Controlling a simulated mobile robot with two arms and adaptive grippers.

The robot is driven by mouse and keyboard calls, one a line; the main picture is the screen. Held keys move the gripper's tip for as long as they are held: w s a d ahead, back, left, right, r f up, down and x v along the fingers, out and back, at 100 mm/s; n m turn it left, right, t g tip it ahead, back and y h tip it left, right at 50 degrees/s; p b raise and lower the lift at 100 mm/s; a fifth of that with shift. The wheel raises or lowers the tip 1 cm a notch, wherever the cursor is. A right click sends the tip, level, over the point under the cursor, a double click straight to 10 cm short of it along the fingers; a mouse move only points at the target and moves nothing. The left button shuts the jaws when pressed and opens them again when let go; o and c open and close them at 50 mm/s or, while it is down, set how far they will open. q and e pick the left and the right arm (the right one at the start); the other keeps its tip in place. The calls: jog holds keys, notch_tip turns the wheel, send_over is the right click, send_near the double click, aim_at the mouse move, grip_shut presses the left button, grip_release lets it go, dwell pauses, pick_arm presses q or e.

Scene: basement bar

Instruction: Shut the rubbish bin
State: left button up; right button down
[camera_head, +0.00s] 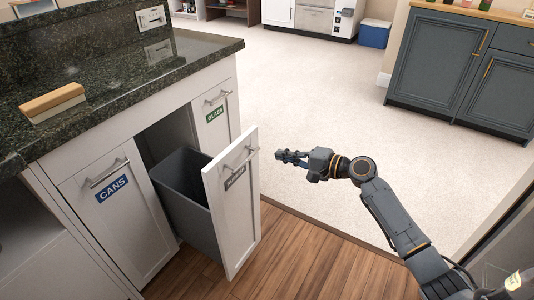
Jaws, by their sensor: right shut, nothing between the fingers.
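The rubbish bin is a pull-out drawer with a white front panel (234,205) and a dark grey tub (183,192) behind it. It stands pulled out from the counter cabinet, between the doors labelled CANS and GLASS. The panel has a metal handle (240,160) and a dark label that I cannot read. My right gripper (280,156) is shut and empty, in the air just right of the panel's top edge, seemingly apart from it. My left gripper is not in view.
The CANS door (108,207) and the GLASS door (214,112) are shut. A wooden-topped block (52,102) lies on the dark granite counter (115,85). Grey cabinets (460,75) and a blue cooler (375,33) stand at the back. The pale floor (340,95) between is clear.

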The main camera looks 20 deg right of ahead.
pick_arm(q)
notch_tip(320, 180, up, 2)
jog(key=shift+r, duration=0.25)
pick_arm(e)
jog(key=x, duration=0.6)
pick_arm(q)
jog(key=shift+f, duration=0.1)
pick_arm(e)
jog(key=shift+f, duration=0.1)
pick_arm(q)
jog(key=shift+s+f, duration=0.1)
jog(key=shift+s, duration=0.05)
pick_arm(e)
jog(key=shift+w, duration=0.15)
